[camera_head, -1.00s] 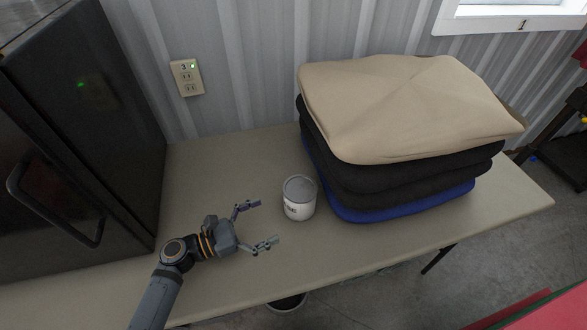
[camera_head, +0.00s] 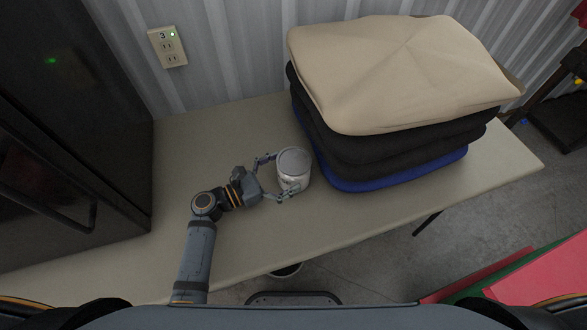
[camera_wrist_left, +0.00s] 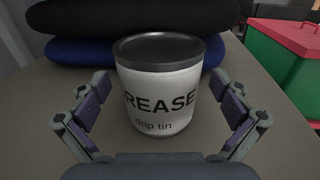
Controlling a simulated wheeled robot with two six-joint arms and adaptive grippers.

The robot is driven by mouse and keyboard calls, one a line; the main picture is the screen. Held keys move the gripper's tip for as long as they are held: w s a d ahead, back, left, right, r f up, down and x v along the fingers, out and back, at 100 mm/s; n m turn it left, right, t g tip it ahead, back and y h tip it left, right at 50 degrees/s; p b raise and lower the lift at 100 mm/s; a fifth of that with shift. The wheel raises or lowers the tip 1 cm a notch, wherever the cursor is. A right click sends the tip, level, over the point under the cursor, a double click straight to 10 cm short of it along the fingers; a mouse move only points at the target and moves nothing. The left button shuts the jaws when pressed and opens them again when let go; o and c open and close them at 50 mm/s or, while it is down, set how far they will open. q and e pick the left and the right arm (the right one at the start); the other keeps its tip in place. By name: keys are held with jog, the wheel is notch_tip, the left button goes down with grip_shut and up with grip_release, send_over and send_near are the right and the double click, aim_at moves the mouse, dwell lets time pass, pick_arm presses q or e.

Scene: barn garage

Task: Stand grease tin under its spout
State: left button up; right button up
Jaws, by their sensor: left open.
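The grease tin (camera_head: 293,169) is a white can with a grey top, upright on the table beside the cushion stack. In the left wrist view the tin (camera_wrist_left: 157,98) shows the words "REASE" and "drip tin". My left gripper (camera_head: 277,179) is open, with one finger on each side of the tin. In the left wrist view the fingers of my left gripper (camera_wrist_left: 164,105) stand apart from the tin, with a gap on both sides. My right gripper is not in view. No spout shows in these frames.
A stack of cushions (camera_head: 400,80), tan, black and blue, stands right of the tin. A black cabinet (camera_head: 75,120) stands at the left. The table (camera_head: 190,130) is clear between them. A bin (camera_wrist_left: 284,75), green with a red lid, shows at right in the left wrist view.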

pick_arm(q)
jog(key=x, duration=0.2)
jog(key=shift+w+d, duration=0.2)
jog(key=shift+d, duration=0.1)
jog(key=shift+a, duration=0.1)
jog(key=shift+c, duration=0.3)
jog(key=c, duration=1.3)
